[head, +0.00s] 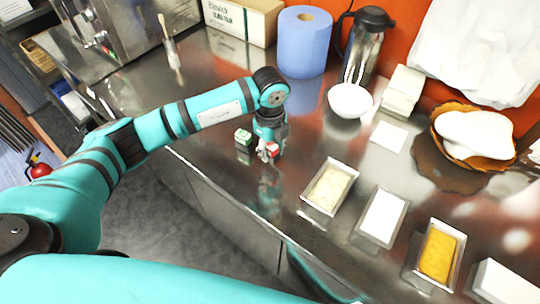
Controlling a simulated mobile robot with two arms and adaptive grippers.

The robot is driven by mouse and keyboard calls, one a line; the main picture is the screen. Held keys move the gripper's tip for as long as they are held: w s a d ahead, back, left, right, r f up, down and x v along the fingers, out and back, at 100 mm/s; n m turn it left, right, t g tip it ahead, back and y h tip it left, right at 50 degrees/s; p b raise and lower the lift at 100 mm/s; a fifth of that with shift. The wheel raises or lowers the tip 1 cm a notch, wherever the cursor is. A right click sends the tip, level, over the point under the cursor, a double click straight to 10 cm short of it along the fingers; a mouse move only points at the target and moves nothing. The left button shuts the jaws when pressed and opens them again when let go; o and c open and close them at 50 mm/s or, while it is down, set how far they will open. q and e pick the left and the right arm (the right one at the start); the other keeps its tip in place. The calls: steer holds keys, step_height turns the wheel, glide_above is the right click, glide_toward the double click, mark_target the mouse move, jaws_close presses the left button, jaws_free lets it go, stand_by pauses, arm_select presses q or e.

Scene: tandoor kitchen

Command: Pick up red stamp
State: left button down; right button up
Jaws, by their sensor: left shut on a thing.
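The red stamp (273,149) is a small red and white block near the front edge of the steel counter (225,90). My left gripper (267,152) points down at it and is shut on it; the fingers partly cover it. I cannot tell whether the stamp touches the counter. A green and white stamp (243,137) stands just left of the gripper. My right gripper is not in view.
Steel trays with cream (328,188), white (382,214) and yellow (437,254) contents stand to the right. A white bowl (350,100), steel flask (366,45), blue paper roll (303,45) and bread basket (472,136) stand behind. Counter left of the green stamp is clear.

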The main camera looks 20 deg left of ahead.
arm_select(q)
steer(key=s+d+b, duration=0.1)
steer(key=s+d, duration=0.1)
steer(key=s, duration=0.2)
steer(key=s+d+r+b, duration=0.1)
steer(key=s+d, duration=0.2)
steer(key=s, duration=0.2)
steer(key=s+d+r+b, duration=0.1)
steer(key=s+d+b, duration=0.1)
steer(key=s+d, duration=0.1)
steer(key=shift+s+d+r, duration=0.15)
steer(key=shift+s, duration=0.7)
